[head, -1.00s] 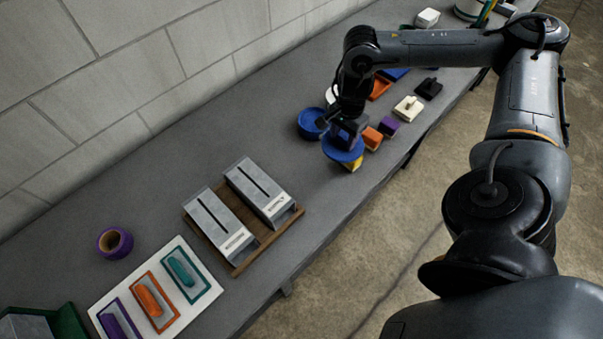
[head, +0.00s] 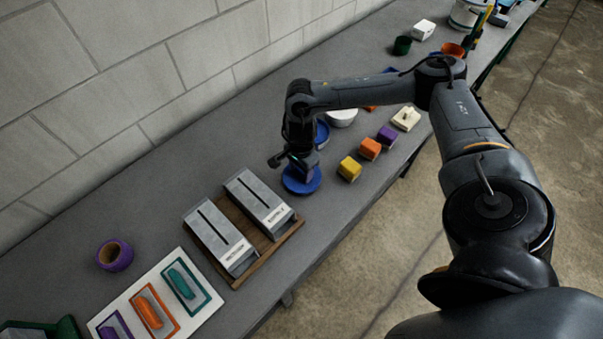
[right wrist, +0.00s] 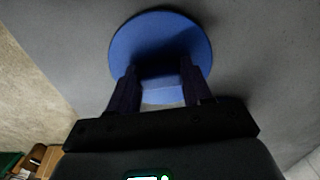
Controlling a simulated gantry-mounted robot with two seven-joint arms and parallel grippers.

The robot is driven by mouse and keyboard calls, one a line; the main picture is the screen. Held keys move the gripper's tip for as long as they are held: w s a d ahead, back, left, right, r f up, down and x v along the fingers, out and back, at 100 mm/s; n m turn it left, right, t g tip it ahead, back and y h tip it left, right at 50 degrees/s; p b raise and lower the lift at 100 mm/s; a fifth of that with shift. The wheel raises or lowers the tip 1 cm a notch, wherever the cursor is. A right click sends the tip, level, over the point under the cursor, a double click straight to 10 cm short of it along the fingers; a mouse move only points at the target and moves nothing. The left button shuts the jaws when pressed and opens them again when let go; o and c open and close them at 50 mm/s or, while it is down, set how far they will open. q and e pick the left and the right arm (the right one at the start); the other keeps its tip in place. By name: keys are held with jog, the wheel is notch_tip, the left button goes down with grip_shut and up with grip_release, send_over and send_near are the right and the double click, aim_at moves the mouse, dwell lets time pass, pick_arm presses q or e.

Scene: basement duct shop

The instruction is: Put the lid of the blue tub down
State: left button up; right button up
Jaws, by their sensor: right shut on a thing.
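The blue lid (head: 303,187) is a round disc with a block-like handle, at the bench's middle, right of the slotted boxes. My right gripper (head: 301,168) is above it, shut on its handle. In the right wrist view the lid (right wrist: 160,30) lies flat across the fingertips of my right gripper (right wrist: 160,82), with the handle between them. I cannot tell whether the lid touches the bench. The blue tub (head: 322,134) stands behind the lid, partly hidden by my right arm. My left gripper is not in view.
Two grey slotted boxes (head: 223,237) stand on a wooden tray (head: 267,249) close left of the lid. Yellow (head: 349,169), orange (head: 370,149) and purple (head: 387,136) blocks are to its right. A white bowl (head: 342,117) stands behind. Bare bench lies in front of the lid.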

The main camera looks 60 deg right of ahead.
aim_at(301, 171)
notch_tip(301, 171, down, 2)
jog(key=shift+c, duration=0.6)
jog(key=shift+f, duration=0.2)
grip_shut()
jog(key=o, duration=1.1)
grip_release()
jog(key=shift+o, duration=0.2)
jog(key=shift+r, duration=0.45)
notch_tip(301, 171, up, 6)
jog(key=shift+f, duration=0.25)
notch_tip(301, 171, up, 4)
jog(key=p, duration=0.2)
jog(key=shift+r+p, duration=0.2)
jog(key=shift+p, duration=0.2)
jog(key=shift+r+p, duration=0.5)
jog(key=shift+r, duration=0.15)
